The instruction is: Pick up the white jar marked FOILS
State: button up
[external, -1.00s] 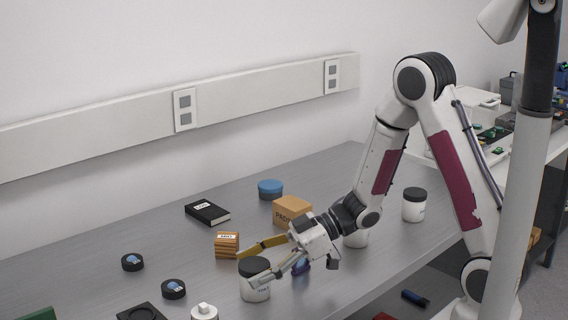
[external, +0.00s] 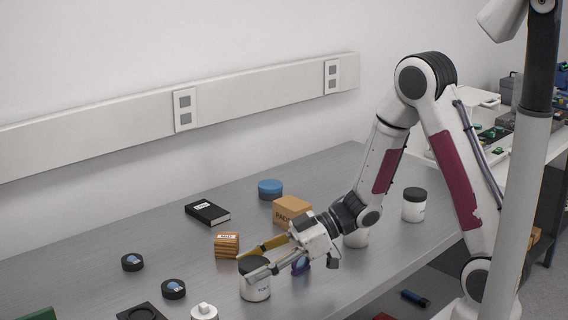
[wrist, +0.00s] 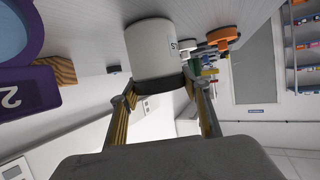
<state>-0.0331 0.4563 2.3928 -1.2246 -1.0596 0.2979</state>
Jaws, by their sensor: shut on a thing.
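A white jar with a black lid (external: 255,287) stands upright on the grey bench, with dark lettering on its side too small to read in the external view. My gripper (external: 254,262) reaches it from the right, with its fingers on either side of the black lid. In the wrist view the jar (wrist: 152,48) appears upside down, and the letter S of its marking shows at its right edge. The gripper (wrist: 163,95) is shut on the jar there, one finger at each side of its dark lid.
A stack of wooden blocks (external: 227,245), a cardboard box (external: 292,211) and a black book (external: 207,212) lie behind the jar. Black round pieces (external: 173,289) and a white knobbed piece (external: 204,311) are to the left. Another white jar (external: 414,205) stands at right.

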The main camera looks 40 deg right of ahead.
jog(key=shift+r, duration=4.95)
